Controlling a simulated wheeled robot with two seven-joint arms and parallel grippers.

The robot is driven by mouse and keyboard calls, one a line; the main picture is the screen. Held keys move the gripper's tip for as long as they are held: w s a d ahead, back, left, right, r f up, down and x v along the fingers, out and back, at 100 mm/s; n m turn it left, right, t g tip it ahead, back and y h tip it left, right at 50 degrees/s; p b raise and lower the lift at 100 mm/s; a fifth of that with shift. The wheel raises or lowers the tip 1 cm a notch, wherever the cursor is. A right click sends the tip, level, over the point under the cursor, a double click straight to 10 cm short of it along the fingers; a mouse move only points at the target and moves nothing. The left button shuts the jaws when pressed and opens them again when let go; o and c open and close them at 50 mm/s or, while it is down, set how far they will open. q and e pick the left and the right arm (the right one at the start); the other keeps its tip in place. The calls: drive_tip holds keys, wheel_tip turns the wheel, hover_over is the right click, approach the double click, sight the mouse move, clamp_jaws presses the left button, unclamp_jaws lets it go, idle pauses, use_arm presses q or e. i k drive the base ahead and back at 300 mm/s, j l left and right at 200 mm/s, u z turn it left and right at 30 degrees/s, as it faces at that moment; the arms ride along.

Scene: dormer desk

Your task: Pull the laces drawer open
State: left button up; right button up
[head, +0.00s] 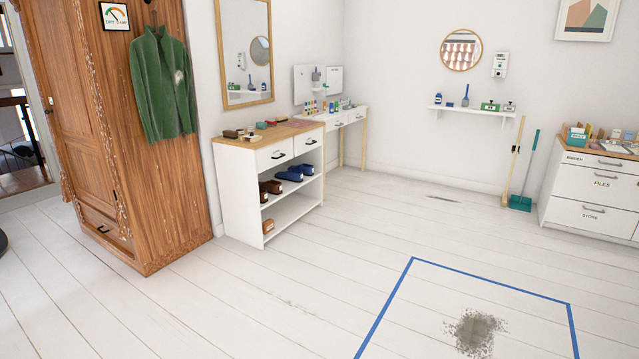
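A white shoe cabinet (231,190) with a wooden top stands against the wall, left of the picture's middle. Two white drawers sit side by side under its top, a left drawer (266,161) and a right drawer (301,147). Each has a dark handle, and both look shut. Any lettering on them is too small to read, so I cannot tell which is the laces drawer. Neither of my grippers shows in the head view.
Shoes and blue slippers (289,174) lie on the cabinet's open shelves. A wooden wardrobe (160,210) with a green jacket (155,90) stands to its left. A white drawer unit (588,186) stands at the right. The floor before the cabinet is clear, with blue tape (388,305) nearby.

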sight(304, 142)
drive_tip(key=i, duration=4)
